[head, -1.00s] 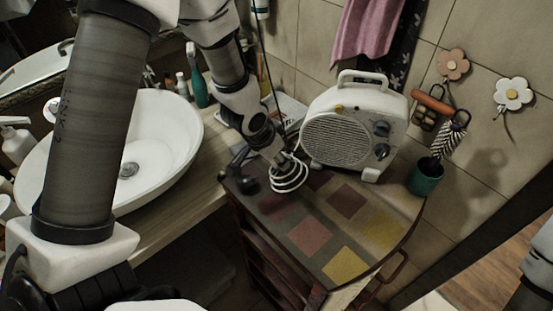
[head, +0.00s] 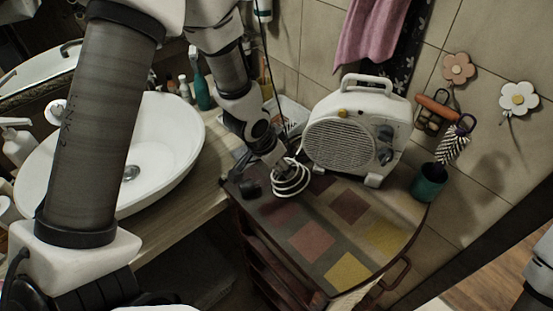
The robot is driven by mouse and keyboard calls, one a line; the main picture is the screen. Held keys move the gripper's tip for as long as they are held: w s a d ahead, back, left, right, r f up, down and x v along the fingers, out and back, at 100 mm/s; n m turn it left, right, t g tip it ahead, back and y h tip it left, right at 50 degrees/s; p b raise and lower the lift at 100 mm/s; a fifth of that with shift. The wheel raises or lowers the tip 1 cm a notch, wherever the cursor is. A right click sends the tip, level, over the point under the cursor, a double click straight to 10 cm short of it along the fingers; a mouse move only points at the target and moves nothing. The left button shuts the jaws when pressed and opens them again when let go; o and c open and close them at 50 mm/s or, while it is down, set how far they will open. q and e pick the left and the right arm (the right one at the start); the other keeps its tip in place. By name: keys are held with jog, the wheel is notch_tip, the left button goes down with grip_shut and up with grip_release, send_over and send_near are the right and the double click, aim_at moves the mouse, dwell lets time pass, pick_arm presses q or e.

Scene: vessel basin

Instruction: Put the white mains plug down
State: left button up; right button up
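My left gripper (head: 268,170) hangs low over the left part of the cabinet top, beside the heater. Its fingers are dark and small here, so their opening is unclear. A coil of white cord (head: 291,182) lies on the cabinet top right by the gripper, in front of the heater. I cannot make out the white mains plug; the gripper or the cord may hide it. A small dark rounded shape (head: 251,187) shows just left of the coil. My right gripper is out of view; only a bit of my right arm shows at the right edge.
A white fan heater (head: 345,140) stands at the back of the patchwork-topped cabinet (head: 310,238). A green cup (head: 428,184) stands at its right edge. A white basin (head: 165,150) and bottles are to the left. The front of the cabinet top is clear.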

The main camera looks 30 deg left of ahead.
pick_arm(q)
jog(key=shift+r+p, duration=0.45)
jog(key=shift+r, duration=0.2)
jog(key=b+v, duration=0.1)
jog(key=v, duration=1)
jog(key=shift+r, duration=0.4)
jog(key=shift+s+a, duration=0.15)
